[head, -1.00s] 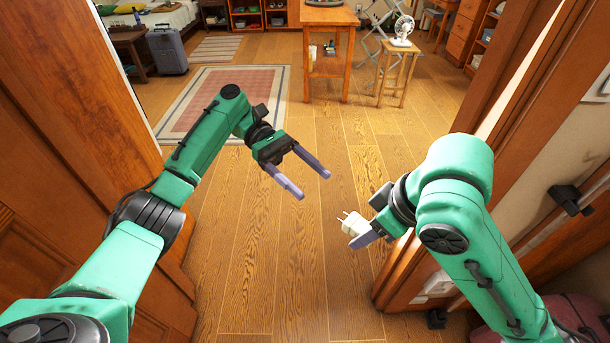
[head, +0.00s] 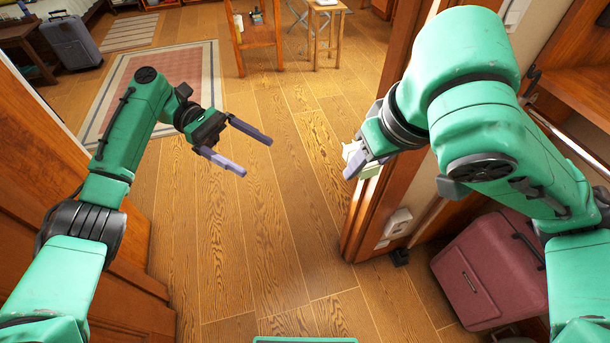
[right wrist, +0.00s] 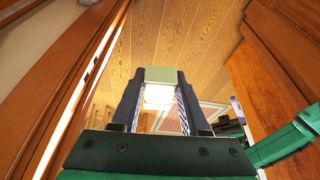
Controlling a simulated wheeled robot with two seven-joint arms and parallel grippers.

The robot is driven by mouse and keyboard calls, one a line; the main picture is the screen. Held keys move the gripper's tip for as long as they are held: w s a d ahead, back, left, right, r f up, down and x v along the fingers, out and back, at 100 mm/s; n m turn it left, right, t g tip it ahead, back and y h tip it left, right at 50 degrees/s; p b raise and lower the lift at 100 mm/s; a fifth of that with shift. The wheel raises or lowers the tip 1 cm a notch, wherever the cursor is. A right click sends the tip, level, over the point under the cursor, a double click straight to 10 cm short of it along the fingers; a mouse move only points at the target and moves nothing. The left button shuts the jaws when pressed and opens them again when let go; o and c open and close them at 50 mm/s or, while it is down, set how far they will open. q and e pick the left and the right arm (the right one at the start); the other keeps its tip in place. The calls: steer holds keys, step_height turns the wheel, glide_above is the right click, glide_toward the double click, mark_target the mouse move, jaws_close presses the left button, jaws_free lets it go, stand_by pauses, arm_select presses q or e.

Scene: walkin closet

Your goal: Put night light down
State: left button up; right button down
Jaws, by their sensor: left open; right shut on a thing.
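The night light (head: 357,157) is a small white, pale block, partly hidden by my right gripper (head: 362,163) in the head view. In the right wrist view the night light (right wrist: 160,88) has a pale green top and a glowing white part, held between the two fingers of the right gripper (right wrist: 159,92). It is in the air beside the wooden door frame. My left gripper (head: 256,152) is open and empty above the wooden floor, left of the night light.
A wooden door frame (head: 370,195) stands close by the right gripper, with a white wall socket (head: 397,224) low beside it. A dark red suitcase (head: 492,270) is at the lower right. The floor (head: 265,230) ahead is clear.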

arm_select(q)
steer(key=w+a+f+n+t+y, duration=0.3)
steer(key=w+a+f+t, duration=0.15)
steer(key=f, duration=0.35)
steer(key=w+a+f+n+t+y, duration=0.2)
steer(key=w+a+f+t, duration=0.2)
steer(key=f+t, duration=0.25)
steer(key=w+a+r+m+t+y, duration=0.1)
steer(key=w+a+r+t+y, duration=0.15)
steer(key=a+t, duration=0.2)
steer(key=w+a+r+m+t+y, duration=0.1)
steer(key=w+a+t+y, duration=0.1)
steer(key=a+t+y, duration=0.3)
steer(key=s+d+r+m+t+h, duration=0.2)
steer(key=s+d+r+m, duration=0.1)
steer(key=r+m, duration=0.3)
steer(key=s+d+r+m+t+h, duration=0.1)
steer(key=s+d+r+m+h, duration=0.25)
steer(key=r, duration=0.45)
steer(key=m+g+h, duration=0.9)
steer(key=m, duration=1)
glide_toward(347, 161)
steer(key=x, duration=1)
steer(key=shift+s+a, duration=0.1)
steer(key=c, duration=1)
steer(key=shift+c, duration=0.3)
arm_select(e)
steer(key=shift+c, duration=1.7)
jaws_free()
